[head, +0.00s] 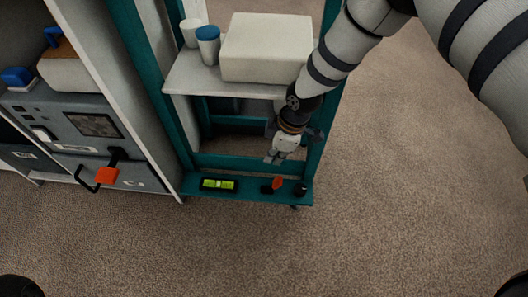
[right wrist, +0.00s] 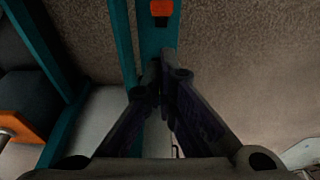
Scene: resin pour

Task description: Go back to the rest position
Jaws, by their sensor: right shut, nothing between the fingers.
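My right gripper (head: 273,157) reaches down from the upper right in the head view, in front of the teal frame and below its white shelf. It is shut and empty. In the right wrist view its closed fingers (right wrist: 165,75) point toward a teal bar with an orange-and-black part on it (right wrist: 161,10). The fingertips look apart from that part. My left gripper is not in view.
The teal frame's lower ledge (head: 250,195) carries a green level (head: 219,184) and an orange knob (head: 277,183). The white shelf (head: 200,80) holds a white box (head: 266,48) and two cups. A grey machine (head: 85,125) with an orange-marked handle (head: 107,176) stands left. Carpet right is clear.

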